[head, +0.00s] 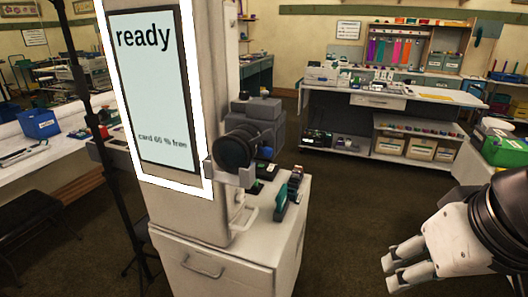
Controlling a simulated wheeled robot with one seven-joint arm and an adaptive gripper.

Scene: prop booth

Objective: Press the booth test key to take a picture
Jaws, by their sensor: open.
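The photo booth is a pale column with a lit screen (152,88) that reads "ready" and "card 66 % free". A dark camera (238,150) with a round lens is mounted at the column's right side, above a white cabinet (225,272). I cannot pick out the test key for certain. My gripper (387,271) is at the lower right, open and empty, its pale fingers pointing left. It is well apart from the booth, with floor showing between them.
Small dark, red and teal items (289,193) stand on the cabinet top. A black stand (100,150) rises left of the booth. A white workbench (385,95) with bins is behind. A green crate (505,150) is at right. Dark floor (345,205) lies clear between cabinet and gripper.

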